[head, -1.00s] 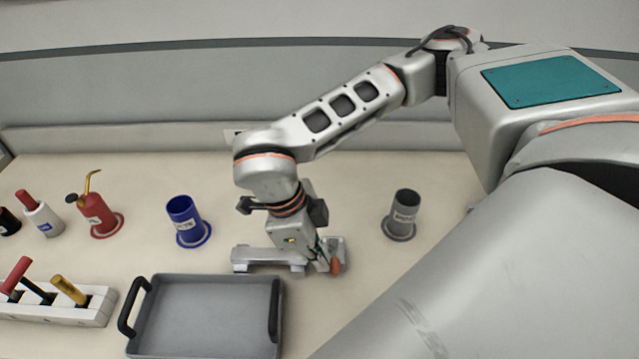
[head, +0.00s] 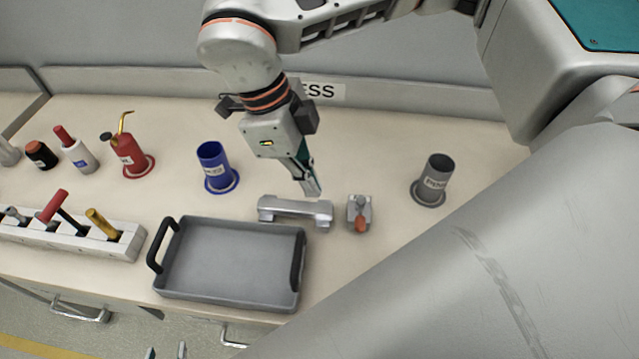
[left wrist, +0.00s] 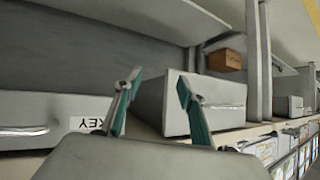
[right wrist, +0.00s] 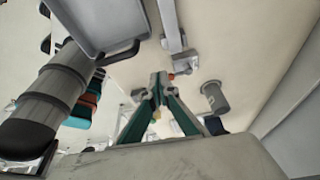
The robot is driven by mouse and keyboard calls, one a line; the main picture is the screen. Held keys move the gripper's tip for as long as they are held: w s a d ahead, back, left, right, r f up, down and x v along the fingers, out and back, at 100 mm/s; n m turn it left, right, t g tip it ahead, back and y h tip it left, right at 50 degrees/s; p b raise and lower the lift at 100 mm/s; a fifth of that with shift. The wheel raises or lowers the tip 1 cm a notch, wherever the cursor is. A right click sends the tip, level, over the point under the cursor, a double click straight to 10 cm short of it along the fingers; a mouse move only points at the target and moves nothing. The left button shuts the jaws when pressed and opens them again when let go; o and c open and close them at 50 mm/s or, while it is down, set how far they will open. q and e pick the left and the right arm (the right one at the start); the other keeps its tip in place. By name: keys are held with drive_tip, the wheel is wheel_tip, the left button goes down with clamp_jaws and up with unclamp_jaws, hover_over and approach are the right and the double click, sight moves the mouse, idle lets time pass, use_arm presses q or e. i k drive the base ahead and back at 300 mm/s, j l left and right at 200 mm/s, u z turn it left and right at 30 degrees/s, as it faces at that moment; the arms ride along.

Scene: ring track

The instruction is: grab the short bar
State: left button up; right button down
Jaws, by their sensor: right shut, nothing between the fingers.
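A short grey metal bar (head: 295,210) with thicker ends lies on the bench behind the grey tray. It also shows at the top of the right wrist view (right wrist: 170,25). A small grey block with an orange tip (head: 359,214) stands just right of it. My right gripper (head: 314,190) is shut and empty, pointing down above and behind the bar's right part. Its fingertips meet in the right wrist view (right wrist: 158,80). My left gripper (left wrist: 156,85) is open and empty in its wrist view, facing shelves and drawers; only its fingertips show at the head view's bottom edge.
The grey tray (head: 170,291) with black handles sits in front of the bar. A blue cup (head: 215,168) stands left of the bar, a grey cup (head: 434,180) to the right. A red oil can (head: 128,155) and a white tool rack (head: 125,248) are further left.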

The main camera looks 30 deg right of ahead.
sight(266, 206)
drive_tip(key=k+j, duration=0.7)
drive_tip(key=k, duration=0.2)
